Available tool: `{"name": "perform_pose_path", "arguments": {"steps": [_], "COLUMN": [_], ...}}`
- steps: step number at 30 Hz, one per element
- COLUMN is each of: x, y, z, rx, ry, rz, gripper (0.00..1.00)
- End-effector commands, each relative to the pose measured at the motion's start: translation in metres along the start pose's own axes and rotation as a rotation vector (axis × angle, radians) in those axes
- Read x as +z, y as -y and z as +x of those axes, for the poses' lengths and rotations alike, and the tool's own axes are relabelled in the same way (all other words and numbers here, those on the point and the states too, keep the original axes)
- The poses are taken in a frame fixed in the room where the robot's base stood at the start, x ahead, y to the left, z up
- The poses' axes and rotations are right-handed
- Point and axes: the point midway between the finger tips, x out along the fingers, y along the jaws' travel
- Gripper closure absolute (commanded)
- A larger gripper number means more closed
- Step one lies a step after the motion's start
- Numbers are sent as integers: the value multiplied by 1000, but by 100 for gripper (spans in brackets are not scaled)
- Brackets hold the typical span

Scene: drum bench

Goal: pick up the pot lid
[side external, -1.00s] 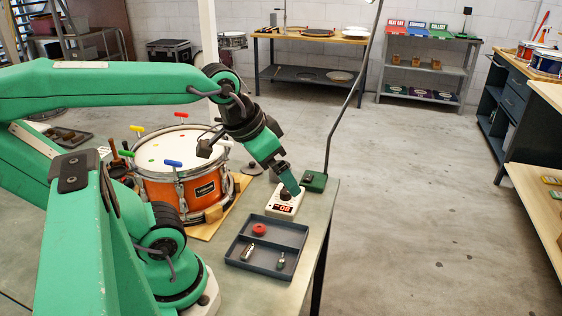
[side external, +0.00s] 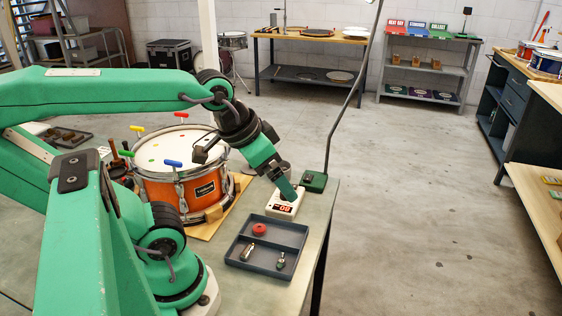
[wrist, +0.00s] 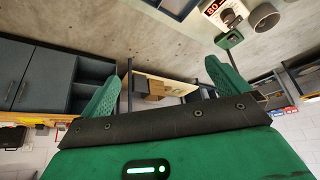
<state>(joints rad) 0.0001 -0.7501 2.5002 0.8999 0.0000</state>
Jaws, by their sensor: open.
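I cannot make out a pot lid for certain in either view. My gripper (side external: 288,190) is over the white box with a red display (side external: 284,207), in front of its dark knob in the side view. I cannot tell whether it touches the box. In the wrist view its two green fingers (wrist: 163,88) stand wide apart, with nothing held between them. The box also shows at the top of the wrist view (wrist: 213,8), with a round grey piece (wrist: 265,17) beside it.
An orange drum (side external: 200,190) stands on a board left of my gripper. A grey tray (side external: 266,231) with a red ring and small metal parts lies in front. A green lamp base (side external: 314,182) is close on the right, near the bench edge.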

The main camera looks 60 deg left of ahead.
Motion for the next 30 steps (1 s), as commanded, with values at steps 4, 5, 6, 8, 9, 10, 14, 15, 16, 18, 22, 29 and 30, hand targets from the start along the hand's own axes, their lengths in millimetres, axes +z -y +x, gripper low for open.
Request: {"name": "perform_pose_path", "arguments": {"steps": [4,5,6,8,9,10,14,15,16,18,22,29,30], "x": [0,0,0,0,0,0,0,0,0,-1,-6,-29,-34], "y": [0,0,0,0,0,0,0,0,0,1,4,22,26], "z": [0,0,0,0,0,0,0,0,0,0,0,5,7], "rx": [0,0,0,0,0,0,0,0,0,-1,-8,-40,-47], "ry": [0,0,0,0,0,0,0,0,0,1,9,49,58], "rz": [0,0,0,0,0,0,0,0,0,-3,-21,-105,-125], "gripper": [0,0,0,0,1,1,1,1,1,1,1,1,1]}}
